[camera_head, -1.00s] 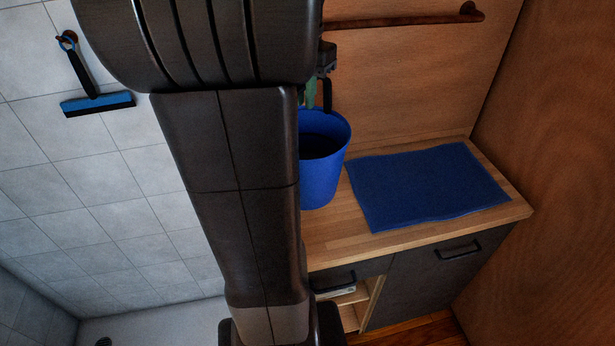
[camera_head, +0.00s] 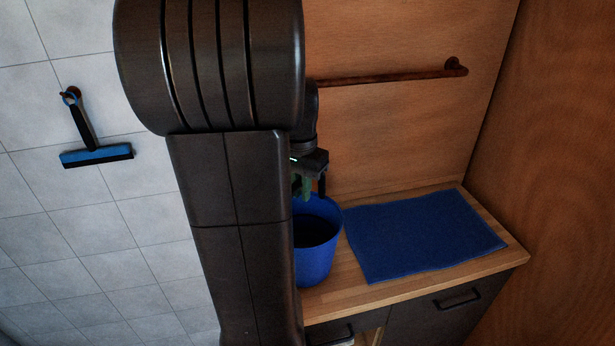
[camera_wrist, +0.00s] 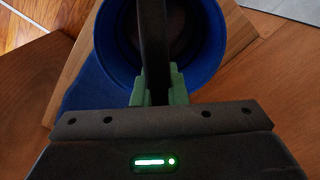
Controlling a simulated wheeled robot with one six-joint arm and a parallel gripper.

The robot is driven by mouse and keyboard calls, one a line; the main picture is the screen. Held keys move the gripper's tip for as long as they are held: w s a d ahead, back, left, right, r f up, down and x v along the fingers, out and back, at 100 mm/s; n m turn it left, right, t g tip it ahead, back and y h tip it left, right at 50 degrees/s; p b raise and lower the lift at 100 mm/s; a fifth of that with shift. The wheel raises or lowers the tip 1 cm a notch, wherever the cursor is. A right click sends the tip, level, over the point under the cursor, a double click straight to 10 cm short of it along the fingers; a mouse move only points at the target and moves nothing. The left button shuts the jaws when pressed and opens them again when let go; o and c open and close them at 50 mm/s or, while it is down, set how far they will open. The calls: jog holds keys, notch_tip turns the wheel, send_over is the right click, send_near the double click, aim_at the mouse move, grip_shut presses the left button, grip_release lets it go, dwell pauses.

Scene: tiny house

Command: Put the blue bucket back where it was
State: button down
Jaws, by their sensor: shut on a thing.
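The blue bucket (camera_head: 315,262) is upright at the left part of the wooden counter, beside the blue mat. My arm hides its left side. My gripper (camera_head: 312,190) is above the bucket's rim. In the wrist view, my gripper's green fingertips (camera_wrist: 160,92) are shut on the bucket's dark handle (camera_wrist: 154,45), with the blue rim (camera_wrist: 104,45) around it. Whether the bucket's base touches the counter, I cannot tell.
The wooden counter (camera_head: 360,293) carries a flat blue mat (camera_head: 420,235) to the bucket's right. A brown rail (camera_head: 390,76) runs along the wooden wall behind. A blue squeegee (camera_head: 97,155) hangs on the tiled wall at left. Dark cabinet fronts (camera_head: 440,318) are below.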

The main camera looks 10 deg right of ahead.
jog(key=shift+s, duration=0.1)
jog(key=c, duration=1.5)
grip_release()
jog(key=shift+s+f, duration=0.1)
jog(key=shift+o, duration=0.2)
notch_tip(320, 180, up, 12)
jog(key=shift+r, duration=0.15)
